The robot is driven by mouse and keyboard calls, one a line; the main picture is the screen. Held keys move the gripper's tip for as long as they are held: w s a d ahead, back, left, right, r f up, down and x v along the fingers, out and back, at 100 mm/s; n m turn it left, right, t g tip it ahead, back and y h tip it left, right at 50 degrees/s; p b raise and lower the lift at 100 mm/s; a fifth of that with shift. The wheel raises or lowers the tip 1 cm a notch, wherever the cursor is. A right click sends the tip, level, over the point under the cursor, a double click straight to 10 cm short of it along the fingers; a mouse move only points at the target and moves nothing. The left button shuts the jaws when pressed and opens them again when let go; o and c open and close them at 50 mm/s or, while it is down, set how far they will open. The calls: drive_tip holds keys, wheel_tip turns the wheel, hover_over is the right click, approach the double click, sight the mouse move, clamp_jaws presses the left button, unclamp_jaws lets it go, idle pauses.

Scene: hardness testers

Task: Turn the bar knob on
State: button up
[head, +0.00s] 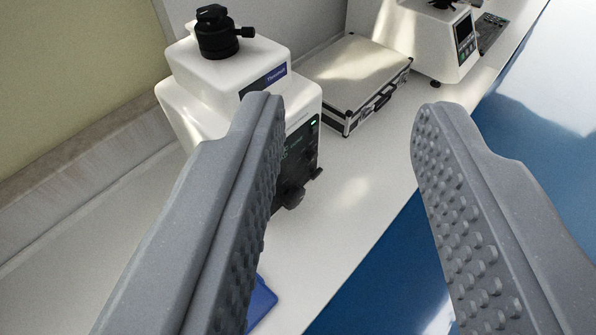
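My gripper (347,110) is open and empty, its two grey studded fingers wide apart in the foreground. A white tester (185,92) with a black top piece stands at the left on the bench. Its black front panel (298,150) has a small lit green display and is partly hidden behind my left finger. A dark knob (291,197) sticks out low on this panel, just right of the left finger. A smaller dark knob or part (317,174) is beside it. I cannot tell for sure which is the bar knob, nor its setting. No finger visibly touches either.
A silver case (352,75) with black edges lies behind the tester. Another white machine (432,38) and a keypad (490,33) stand farther back. A blue object (262,303) lies at the bottom. The white bench front (345,235) is clear; blue floor lies right.

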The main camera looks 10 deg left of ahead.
drive_tip(key=w+a+f+g+y+b, duration=0.1)
drive_tip(key=w+f+g, duration=0.15)
drive_tip(key=f, duration=0.45)
drive_tip(key=w+a+f+g+y, duration=0.1)
drive_tip(key=w+a+f+y, duration=0.1)
drive_tip(key=w+f, duration=0.35)
drive_tip(key=w+a+f+g+y+b, duration=0.1)
drive_tip(key=w+f+g, duration=0.1)
drive_tip(key=f, duration=0.7)
drive_tip(key=m+t+y+b, duration=0.4)
drive_tip(key=m+t+y, duration=0.15)
drive_tip(key=m, duration=0.65)
approach(318, 176)
drive_tip(key=v, duration=0.5)
drive_tip(key=shift+s+a+r, duration=0.2)
drive_tip(key=shift+s+a, duration=0.05)
drive_tip(key=shift+s, duration=0.1)
drive_tip(key=shift+w+d+f, duration=0.1)
drive_tip(key=shift+w+f, duration=0.05)
drive_tip(key=b+x, duration=0.2)
drive_tip(key=x, duration=1)
drive_tip(key=shift+w+f, duration=0.15)
drive_tip(key=shift+w, duration=0.2)
drive_tip(key=shift+w+a, duration=0.3)
drive_tip(key=shift+w, duration=0.1)
